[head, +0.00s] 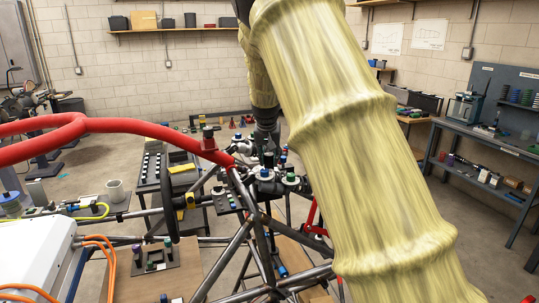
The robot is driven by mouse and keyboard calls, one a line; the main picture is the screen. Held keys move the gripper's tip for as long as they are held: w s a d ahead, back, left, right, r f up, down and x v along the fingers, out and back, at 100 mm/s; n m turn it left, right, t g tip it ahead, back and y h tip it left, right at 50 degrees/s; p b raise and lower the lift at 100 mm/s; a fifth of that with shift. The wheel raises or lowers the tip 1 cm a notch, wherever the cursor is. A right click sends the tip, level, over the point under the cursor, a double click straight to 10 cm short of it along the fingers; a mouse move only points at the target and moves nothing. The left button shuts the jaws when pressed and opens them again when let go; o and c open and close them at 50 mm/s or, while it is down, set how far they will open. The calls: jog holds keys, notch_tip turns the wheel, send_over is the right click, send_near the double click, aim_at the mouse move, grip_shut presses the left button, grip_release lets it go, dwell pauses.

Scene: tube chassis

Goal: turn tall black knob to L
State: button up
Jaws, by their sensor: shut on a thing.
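The tall black knob (268,160) is small in the head view, standing among other knobs on a dark panel at the front of the tube chassis. My gripper (266,148) reaches down onto it from above and appears shut on it. The fingertips and the knob's pointer are too small and dark to make out. Any L marking is not readable. My arm, in a pale yellow sleeve, covers the area to the right of the panel.
Green-topped (290,178) and blue-topped knobs stand close beside the gripper. Red tube (110,125) and a black steering wheel (172,195) lie to the left. Grey chassis tubes (235,250) run below. A workbench (480,150) stands at the right wall.

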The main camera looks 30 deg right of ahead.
dwell(0.4)
jog(key=o, duration=0.8)
jog(key=shift+c, duration=0.2)
jog(key=shift+r, duration=0.1)
jog(key=v, duration=1.1)
jog(key=shift+r, duration=0.4)
jog(key=shift+a+r, duration=0.1)
